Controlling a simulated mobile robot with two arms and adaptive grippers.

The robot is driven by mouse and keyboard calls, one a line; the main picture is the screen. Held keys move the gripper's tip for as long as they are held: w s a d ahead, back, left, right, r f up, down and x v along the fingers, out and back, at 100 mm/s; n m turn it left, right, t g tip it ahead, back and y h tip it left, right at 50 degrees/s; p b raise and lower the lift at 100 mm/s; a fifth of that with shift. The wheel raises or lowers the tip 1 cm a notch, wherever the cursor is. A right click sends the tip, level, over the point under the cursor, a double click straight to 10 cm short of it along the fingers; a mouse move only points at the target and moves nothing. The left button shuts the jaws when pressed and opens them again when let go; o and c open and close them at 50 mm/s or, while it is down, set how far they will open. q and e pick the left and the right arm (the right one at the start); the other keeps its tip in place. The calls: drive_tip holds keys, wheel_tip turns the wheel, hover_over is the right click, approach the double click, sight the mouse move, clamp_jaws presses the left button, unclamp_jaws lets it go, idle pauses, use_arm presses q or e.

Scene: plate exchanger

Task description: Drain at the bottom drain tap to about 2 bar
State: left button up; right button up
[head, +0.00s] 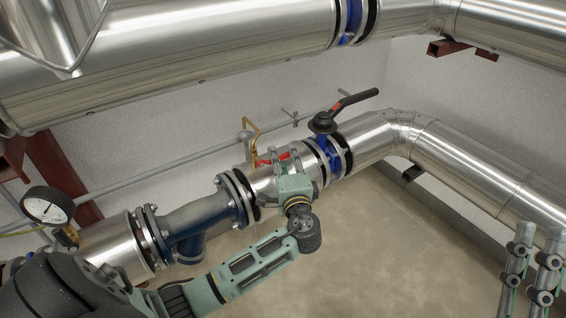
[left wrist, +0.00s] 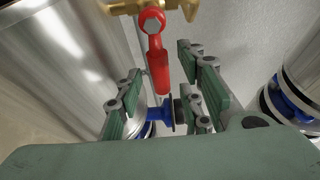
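The drain tap is a brass fitting (head: 252,140) with a red lever (head: 264,161), on top of the lower steel pipe in the head view. In the left wrist view the red lever (left wrist: 158,68) hangs from a bolt on the brass body (left wrist: 190,5). My left gripper (head: 279,155) is at the lever. In the left wrist view its fingers (left wrist: 160,95) stand apart on both sides of the lever, with gaps. A round pressure gauge (head: 47,206) is at the left; its reading is too small to tell. My right gripper (head: 535,245) is open and empty at the lower right.
A blue valve (head: 328,153) with a black lever (head: 355,98) stands right of the tap. A dark blue strainer (head: 198,225) is to the left. A large steel pipe (head: 230,55) crosses above. The floor (head: 380,250) in front is clear.

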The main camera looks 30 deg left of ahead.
use_arm(q)
clamp_jaws()
idle(0.4)
